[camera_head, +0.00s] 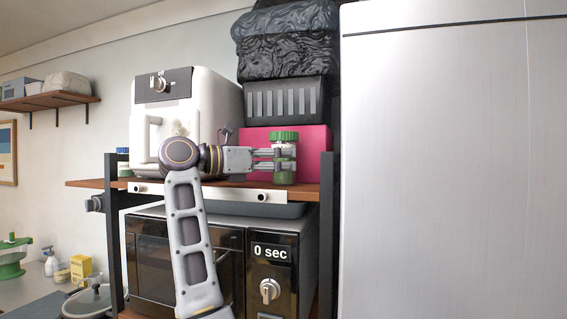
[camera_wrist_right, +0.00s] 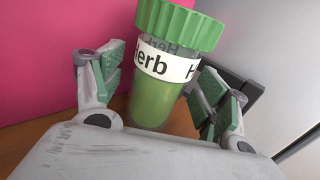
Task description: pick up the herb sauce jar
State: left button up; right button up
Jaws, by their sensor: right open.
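The herb sauce jar (camera_head: 284,136) has a ridged green lid and a white label, and stands upright on the wooden shelf, in front of a pink box. In the right wrist view the jar (camera_wrist_right: 155,98) shows green contents and the word "Herb". My right gripper (camera_head: 281,160) reaches it from the left in the head view. In the right wrist view my right gripper (camera_wrist_right: 165,95) is open, with a finger pad on each side of the jar. Contact with the jar cannot be told. My left gripper is not in view.
The pink box (camera_head: 312,140) is behind the jar, with a black basket (camera_head: 285,102) on top. A black shelf post (camera_head: 327,210) stands close on the right. A white air fryer (camera_head: 208,105) is on the left. A microwave (camera_head: 155,260) sits below the shelf (camera_head: 311,188).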

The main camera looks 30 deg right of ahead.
jog(key=shift+c, duration=0.3)
jog(key=c, duration=1.3)
jog(key=shift+r, duration=0.1)
jog(key=shift+r, duration=4.95)
